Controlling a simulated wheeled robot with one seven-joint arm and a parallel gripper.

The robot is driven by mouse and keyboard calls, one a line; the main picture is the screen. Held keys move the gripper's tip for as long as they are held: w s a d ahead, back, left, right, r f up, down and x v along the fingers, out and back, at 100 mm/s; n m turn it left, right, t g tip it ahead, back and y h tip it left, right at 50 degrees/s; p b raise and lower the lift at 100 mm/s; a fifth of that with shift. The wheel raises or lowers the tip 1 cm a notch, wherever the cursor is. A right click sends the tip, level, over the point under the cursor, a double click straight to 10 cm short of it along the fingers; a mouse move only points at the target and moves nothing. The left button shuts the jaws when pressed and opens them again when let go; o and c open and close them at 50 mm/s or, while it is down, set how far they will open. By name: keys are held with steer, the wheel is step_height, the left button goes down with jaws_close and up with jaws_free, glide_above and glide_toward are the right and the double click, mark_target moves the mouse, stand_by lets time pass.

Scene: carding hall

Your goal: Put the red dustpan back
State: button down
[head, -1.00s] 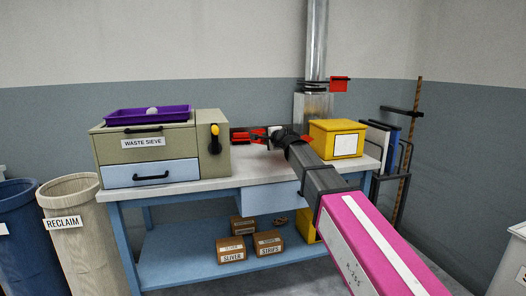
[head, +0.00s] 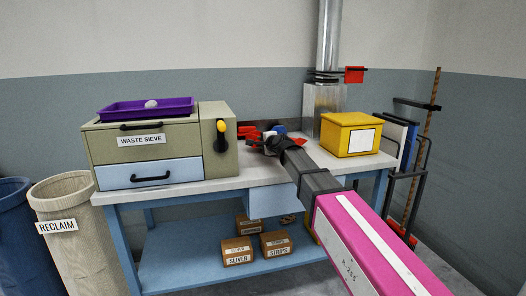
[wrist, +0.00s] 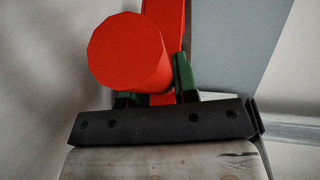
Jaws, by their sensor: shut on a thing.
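My gripper (head: 264,140) is over the back of the workbench, between the waste sieve cabinet and the yellow box. In the wrist view my gripper (wrist: 152,90) is shut on the red dustpan (wrist: 125,52); a thick round red end faces the camera between the green finger pads, with a flat red part behind it. In the head view red parts (head: 248,131) show just left of my gripper, near the back wall. My arm and gripper hide much of the dustpan, and I cannot tell whether it touches anything.
The waste sieve cabinet (head: 160,155) stands left, with a purple tray (head: 120,109) on top. The yellow box (head: 350,138) and metal duct (head: 324,105) are right. A red piece (head: 354,75) sits on the duct's bracket. A rack with a pole (head: 423,150) stands beside the bench.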

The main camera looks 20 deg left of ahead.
steer(key=shift+f, duration=1.9)
steer(key=c, duration=0.9)
jaws_free()
steer(key=shift+s+d, duration=0.15)
steer(key=shift+s, duration=0.05)
steer(key=v, duration=1.1)
steer(key=shift+s+d, duration=0.2)
steer(key=shift+d, duration=0.05)
